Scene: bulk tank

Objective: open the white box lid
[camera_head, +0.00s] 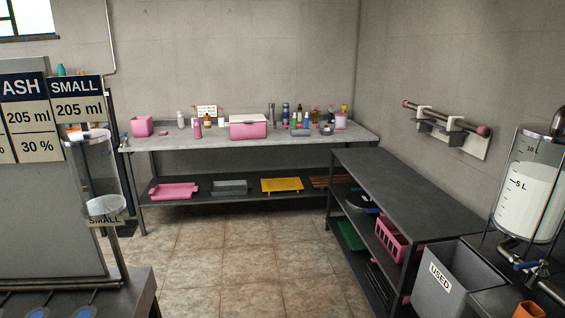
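A box with a white lid and pink sides (248,127) stands on the grey table against the back wall, among bottles. Its lid looks shut. It is across the room, far from the camera. Neither of my grippers shows in the head view, so their state is hidden.
The back table (350,135) holds several bottles and a pink bin (142,126). A dark bench (395,180) runs along the right, with a grey "USED" bin (441,282) in front. A sign-bearing dispenser stand (60,190) is at left. The tiled floor (235,250) between is clear.

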